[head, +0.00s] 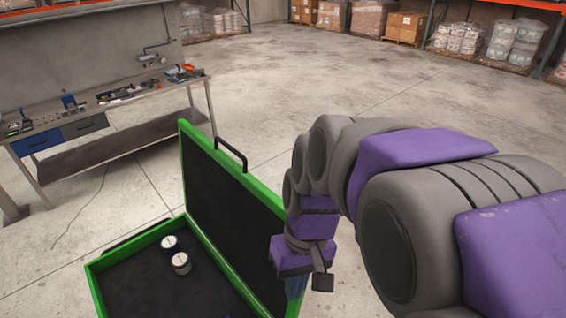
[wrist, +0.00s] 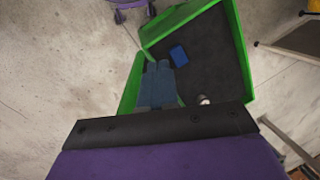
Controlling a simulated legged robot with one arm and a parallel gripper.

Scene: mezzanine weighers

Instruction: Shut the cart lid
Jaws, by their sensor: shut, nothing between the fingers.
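The cart is a shallow black tray (head: 135,285) with a green rim, in the lower left of the head view. Its lid (head: 225,195), a black panel with a green frame and a black handle (head: 231,154), stands open and steeply raised along the tray's right side. My gripper (head: 295,286) is at the lid's near right end, partly overlapping its green edge; I cannot tell whether they touch. In the wrist view my gripper (wrist: 158,68) is shut and empty, with its fingers over the green lid edge (wrist: 130,90).
Two white-topped cans (head: 181,263) (head: 169,244) stand in the tray. A blue block (wrist: 179,56) lies in it in the wrist view. A workbench (head: 110,105) with tools stands at the left. Pallets of boxes and buckets (head: 405,27) line the back. The floor between is clear.

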